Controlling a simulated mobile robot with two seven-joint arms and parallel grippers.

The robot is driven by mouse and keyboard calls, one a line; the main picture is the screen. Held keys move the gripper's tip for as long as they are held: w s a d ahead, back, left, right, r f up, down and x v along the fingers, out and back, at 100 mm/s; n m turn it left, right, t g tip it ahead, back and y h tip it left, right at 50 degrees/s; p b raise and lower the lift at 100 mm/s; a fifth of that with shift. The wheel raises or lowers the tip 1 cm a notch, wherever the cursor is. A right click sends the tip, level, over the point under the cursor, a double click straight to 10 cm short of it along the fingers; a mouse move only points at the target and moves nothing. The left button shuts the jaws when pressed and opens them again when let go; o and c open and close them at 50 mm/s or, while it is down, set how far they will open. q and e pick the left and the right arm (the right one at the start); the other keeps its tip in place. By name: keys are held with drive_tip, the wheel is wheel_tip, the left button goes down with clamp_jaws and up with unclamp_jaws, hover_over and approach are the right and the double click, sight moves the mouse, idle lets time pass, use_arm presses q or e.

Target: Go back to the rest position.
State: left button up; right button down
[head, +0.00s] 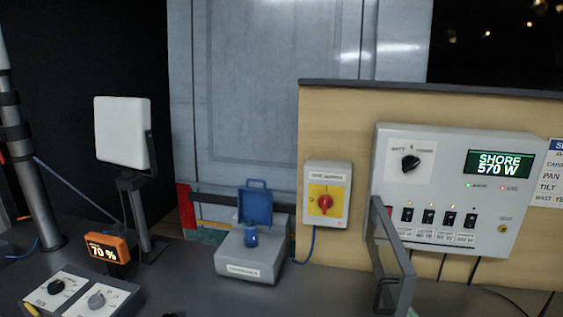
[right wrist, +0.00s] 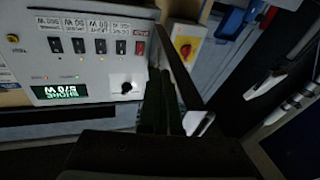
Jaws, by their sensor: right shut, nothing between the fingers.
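My right gripper (right wrist: 161,100) shows in the right wrist view as dark fingers close together, shut and empty. In that view the power panel appears upside down, and the fingers point toward its knob and switch side, with no contact visible. My right gripper does not show in the head view. My left gripper is in neither view. The grey power panel (head: 440,205) is on the tan board at right in the head view; its display (head: 498,164) reads SHORE 570 W. The panel also shows in the right wrist view (right wrist: 85,70).
A grey upright handle (head: 401,250) stands before the panel; a dark bar (right wrist: 182,75) passes close beside my right fingers.

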drive_tip(key=s+a+f+g, duration=0.5)
drive_tip(key=s+f+g, duration=0.35)
drive_tip(key=f, duration=0.25)
drive_tip(key=s+d+f+g+h, duration=0.15)
drive_tip(key=s+g, duration=0.25)
drive_tip(key=s, duration=0.5)
drive_tip(key=s+f+g, duration=0.3)
drive_tip(key=s+g, duration=0.1)
drive_tip(key=s, duration=0.6)
drive_tip(key=w+a+f+t+y, duration=0.1)
drive_tip(key=w+a+f+t, duration=0.1)
drive_tip(key=f, duration=0.4)
drive_tip(key=w+a+f+t+y, duration=0.1)
drive_tip(key=w+a+f+t, duration=0.1)
drive_tip(key=f, duration=0.4)
drive_tip(key=shift+w+a+f+t+b, duration=0.2)
drive_tip(key=shift+w+t+b, duration=0.25)
drive_tip(key=shift+t, duration=0.5)
